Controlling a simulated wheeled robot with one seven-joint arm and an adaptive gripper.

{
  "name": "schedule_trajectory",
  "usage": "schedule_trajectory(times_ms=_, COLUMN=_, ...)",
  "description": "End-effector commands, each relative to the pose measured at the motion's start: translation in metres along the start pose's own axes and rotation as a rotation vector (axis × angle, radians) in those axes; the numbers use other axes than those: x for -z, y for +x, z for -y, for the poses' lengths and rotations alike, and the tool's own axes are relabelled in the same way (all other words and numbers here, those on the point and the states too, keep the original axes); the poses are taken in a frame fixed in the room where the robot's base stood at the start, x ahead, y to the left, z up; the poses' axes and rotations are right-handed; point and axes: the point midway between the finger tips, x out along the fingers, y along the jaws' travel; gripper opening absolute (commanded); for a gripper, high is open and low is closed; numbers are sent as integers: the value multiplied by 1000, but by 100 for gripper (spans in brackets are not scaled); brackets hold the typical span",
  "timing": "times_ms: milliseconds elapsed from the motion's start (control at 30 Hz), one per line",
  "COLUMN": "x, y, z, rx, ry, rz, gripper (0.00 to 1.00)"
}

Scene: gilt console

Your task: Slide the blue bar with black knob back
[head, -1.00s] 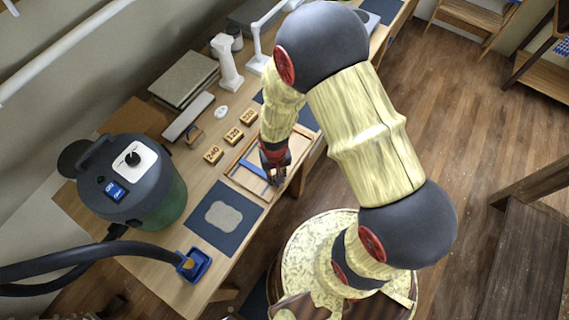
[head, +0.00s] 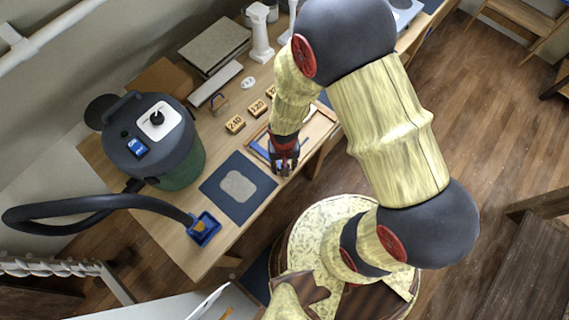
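A shallow wooden frame (head: 316,131) lies on the workbench near its front edge, partly covered by my arm. A blue bar (head: 258,151) shows inside it, just left of my gripper. The black knob cannot be made out; my gripper may hide it. My gripper (head: 284,169) points down over the near end of the frame, beside the bar. Its dark fingers are small here, so I cannot tell their opening or whether they touch anything.
Wooden number blocks (head: 235,125) stand behind the frame. A dark blue mat (head: 225,210) with a grey patch lies left of it. A green and grey vacuum (head: 155,140) with its hose stands at the far left. A blue nozzle (head: 204,229) lies near the front edge.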

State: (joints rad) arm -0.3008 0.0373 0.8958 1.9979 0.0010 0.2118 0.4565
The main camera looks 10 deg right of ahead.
Motion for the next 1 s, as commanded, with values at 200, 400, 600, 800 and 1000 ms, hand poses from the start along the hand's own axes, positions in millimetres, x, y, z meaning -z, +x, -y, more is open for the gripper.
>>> schedule_trajectory(times_ms=200, x=1, y=0, z=0, rx=0, ry=0, rz=-1, gripper=42)
schedule_trajectory(times_ms=400, x=1, y=-4, z=0, rx=1, ry=0, rz=-2, gripper=42)
schedule_trajectory(times_ms=600, x=2, y=-33, z=1, rx=3, ry=0, rz=-6, gripper=42)
schedule_trajectory(times_ms=800, x=2, y=-74, z=1, rx=2, ry=0, rz=-6, gripper=42)
schedule_trajectory(times_ms=1000, x=1, y=-106, z=1, rx=1, ry=0, rz=-4, gripper=42)
